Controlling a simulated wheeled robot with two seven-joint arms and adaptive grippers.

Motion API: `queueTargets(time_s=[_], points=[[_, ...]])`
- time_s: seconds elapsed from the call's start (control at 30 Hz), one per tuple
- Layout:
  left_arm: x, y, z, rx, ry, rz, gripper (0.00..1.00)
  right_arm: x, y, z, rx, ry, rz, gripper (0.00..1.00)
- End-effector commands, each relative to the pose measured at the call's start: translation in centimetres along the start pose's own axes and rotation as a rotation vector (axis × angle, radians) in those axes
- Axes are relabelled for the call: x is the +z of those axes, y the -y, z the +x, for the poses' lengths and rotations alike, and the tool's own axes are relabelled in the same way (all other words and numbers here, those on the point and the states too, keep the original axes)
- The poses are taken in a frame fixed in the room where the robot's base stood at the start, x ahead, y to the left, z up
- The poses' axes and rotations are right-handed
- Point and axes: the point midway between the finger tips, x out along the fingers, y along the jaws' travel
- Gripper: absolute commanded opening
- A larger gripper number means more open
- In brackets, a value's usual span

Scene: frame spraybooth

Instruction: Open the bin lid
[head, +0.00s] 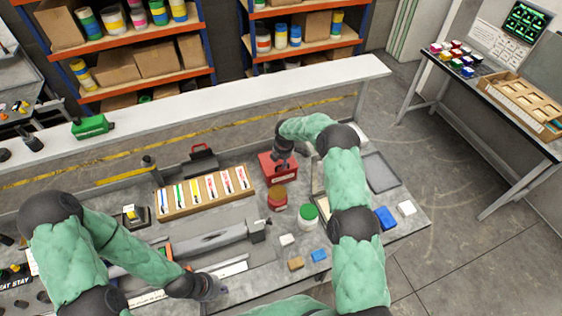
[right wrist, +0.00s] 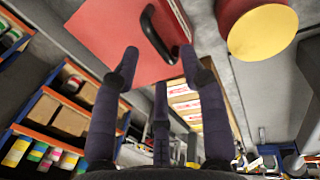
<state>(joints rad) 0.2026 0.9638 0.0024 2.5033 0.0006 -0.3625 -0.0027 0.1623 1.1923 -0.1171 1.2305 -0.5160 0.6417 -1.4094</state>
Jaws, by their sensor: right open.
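A red bin (head: 280,168) stands on the bench, right of the middle, partly hidden by my right gripper. In the right wrist view its red lid (right wrist: 105,35) appears closed and carries a black handle (right wrist: 157,38). My right gripper (head: 282,156) is over the bin in the head view. In the right wrist view my right gripper (right wrist: 160,62) is open, with fingers spread to either side of the handle's near end; contact cannot be told. My left gripper (head: 212,288) hangs low over the bench front, and its finger opening is unclear.
A red can with a yellowish top (head: 277,198) stands just in front of the bin, and a green-lidded jar (head: 308,214) is near it. A wooden tray of colored cards (head: 205,192) lies to the left. Small blocks lie at the front right.

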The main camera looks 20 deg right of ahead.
Motion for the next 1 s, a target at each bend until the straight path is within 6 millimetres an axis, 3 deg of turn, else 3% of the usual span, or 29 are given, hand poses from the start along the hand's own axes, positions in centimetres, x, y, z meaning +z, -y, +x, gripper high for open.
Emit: queueTargets(time_s=[0.23, 0.6, 0.63, 0.77, 0.8, 1.0], points=[[0.0, -0.2, -0.5, 0.000, 0.000, 0.000, 0.00, -0.1, 0.0, 2.0, 0.000, 0.000, -0.001, 0.43], [0.0, -0.2, -0.5, 0.000, 0.000, 0.000, 0.00, 0.0, 0.0, 2.4, 0.001, 0.000, -0.001, 0.43], [0.0, -0.2, -0.5, 0.000, 0.000, 0.000, 0.00, 0.0, 0.0, 2.4, 0.001, 0.000, -0.001, 0.41], [0.0, -0.2, -0.5, 0.000, 0.000, 0.000, 0.00, 0.0, 0.0, 2.4, 0.001, 0.000, 0.000, 0.04], [0.0, -0.2, -0.5, 0.000, 0.000, 0.000, 0.00, 0.0, 0.0, 2.4, 0.001, 0.000, 0.000, 0.00], [0.0, -0.1, -0.4, 0.000, 0.000, 0.000, 0.00, 0.0, 0.0, 2.4, 0.001, 0.000, 0.000, 0.00]])
